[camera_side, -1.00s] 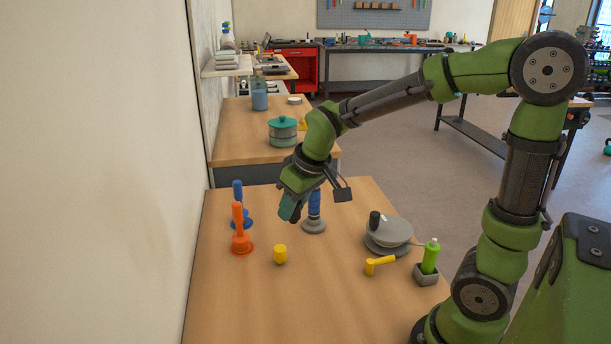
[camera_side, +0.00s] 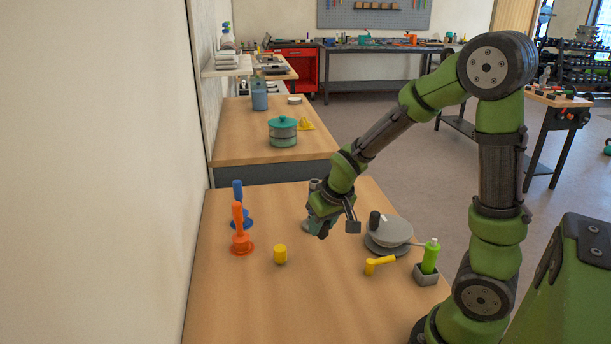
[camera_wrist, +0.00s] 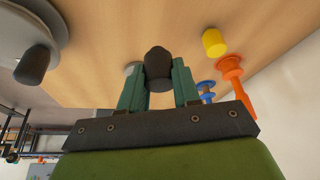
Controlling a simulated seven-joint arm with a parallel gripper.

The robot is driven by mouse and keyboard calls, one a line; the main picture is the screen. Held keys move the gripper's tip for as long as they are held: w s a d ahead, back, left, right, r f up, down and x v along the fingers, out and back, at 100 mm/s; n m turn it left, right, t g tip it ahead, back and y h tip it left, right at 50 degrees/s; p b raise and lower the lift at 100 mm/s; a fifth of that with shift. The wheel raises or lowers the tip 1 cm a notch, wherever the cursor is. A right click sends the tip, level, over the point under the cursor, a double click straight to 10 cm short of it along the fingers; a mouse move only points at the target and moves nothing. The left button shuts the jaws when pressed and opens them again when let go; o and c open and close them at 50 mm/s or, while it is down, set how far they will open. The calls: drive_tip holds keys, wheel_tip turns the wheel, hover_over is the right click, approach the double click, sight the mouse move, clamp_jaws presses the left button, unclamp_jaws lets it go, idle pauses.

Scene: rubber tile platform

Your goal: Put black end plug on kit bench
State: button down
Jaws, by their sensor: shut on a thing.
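My gripper (camera_side: 321,230) is low over the near wooden table, between the orange plunger-shaped piece and the grey discs. In the wrist view my gripper's teal fingers (camera_wrist: 159,84) are shut on the black end plug (camera_wrist: 158,63), a short dark piece with a rounded end. In the side view the plug cannot be told apart from the dark fingertips. The near wooden table (camera_side: 300,300) lies below, and a second wooden bench (camera_side: 240,130) stands behind it. I cannot tell which one is the kit bench.
Grey stacked discs (camera_side: 388,233) with a dark cylinder (camera_side: 374,221) stand to the right. Nearby are a yellow plug (camera_side: 280,254), a yellow angled piece (camera_side: 380,264), a green bottle (camera_side: 430,257), orange (camera_side: 240,235) and blue (camera_side: 238,195) plunger-shaped pieces. The table's front middle is clear.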

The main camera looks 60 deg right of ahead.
drive_tip(key=shift+d+f+m, duration=0.45)
drive_tip(key=shift+d+m, duration=0.05)
drive_tip(key=shift+d, duration=0.25)
drive_tip(key=shift+m+h, duration=0.3)
drive_tip(key=shift+w+d+f, duration=0.1)
drive_tip(key=shift+w+f, duration=0.05)
drive_tip(key=shift+f, duration=2.85)
drive_tip(key=shift+f, duration=0.35)
drive_tip(key=c, duration=0.7)
unclamp_jaws()
drive_tip(key=shift+c, duration=0.2)
wheel_tip(320, 180, up, 7)
